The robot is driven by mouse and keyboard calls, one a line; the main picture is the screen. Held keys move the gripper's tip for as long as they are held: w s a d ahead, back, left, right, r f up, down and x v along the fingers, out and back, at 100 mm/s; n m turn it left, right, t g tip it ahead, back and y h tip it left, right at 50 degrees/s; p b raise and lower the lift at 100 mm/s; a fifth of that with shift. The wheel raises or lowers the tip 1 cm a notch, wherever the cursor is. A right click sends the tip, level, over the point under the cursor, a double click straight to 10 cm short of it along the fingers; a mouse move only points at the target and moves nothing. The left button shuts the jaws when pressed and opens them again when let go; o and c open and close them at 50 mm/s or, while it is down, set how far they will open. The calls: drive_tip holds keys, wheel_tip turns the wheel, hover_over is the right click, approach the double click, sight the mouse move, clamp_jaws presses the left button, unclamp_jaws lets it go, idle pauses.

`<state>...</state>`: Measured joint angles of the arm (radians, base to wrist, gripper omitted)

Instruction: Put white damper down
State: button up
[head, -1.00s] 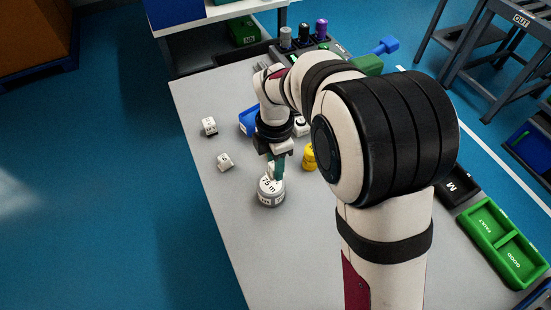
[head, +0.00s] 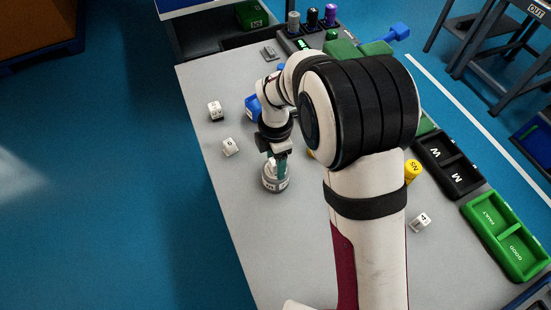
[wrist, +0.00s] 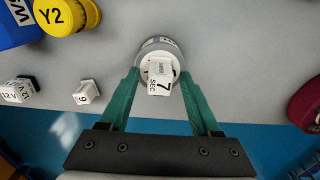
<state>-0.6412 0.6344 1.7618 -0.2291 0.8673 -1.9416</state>
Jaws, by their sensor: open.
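A small white block marked "7 SEC" (wrist: 160,79), which I take to be the white damper, sits at a round white-and-grey piece (wrist: 156,44) in the wrist view. It looks to rest on top of that piece, but I cannot tell for sure. My gripper (wrist: 160,72) has its green fingers apart, one on each side of the block, with gaps showing. In the head view my gripper (head: 276,160) points down at the round piece (head: 275,182) on the grey table (head: 245,215); the block is mostly hidden there.
White blocks (head: 215,110) (head: 230,147) lie to the left, near the table edge. Right of my arm are a yellow cylinder (head: 412,171), a white block (head: 420,222), a black tray (head: 449,165) and a green tray (head: 505,238). The table front is clear.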

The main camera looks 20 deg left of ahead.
wheel_tip(320, 180, up, 12)
drive_tip(key=s+d+r+m, duration=0.4)
drive_tip(key=d+m, duration=0.5)
drive_tip(key=s+d+m+y, duration=0.1)
drive_tip(key=s+d+m, duration=0.5)
drive_tip(key=m, duration=0.5)
drive_tip(key=s+d+f+m, duration=0.1)
drive_tip(key=s+d+m, duration=0.5)
drive_tip(key=s+m, duration=0.4)
drive_tip(key=m, duration=0.2)
drive_tip(key=shift+s+d+f+m+y, duration=0.2)
drive_tip(key=shift+f+m+y, duration=0.1)
drive_tip(key=shift+y, duration=0.1)
idle(3.9)
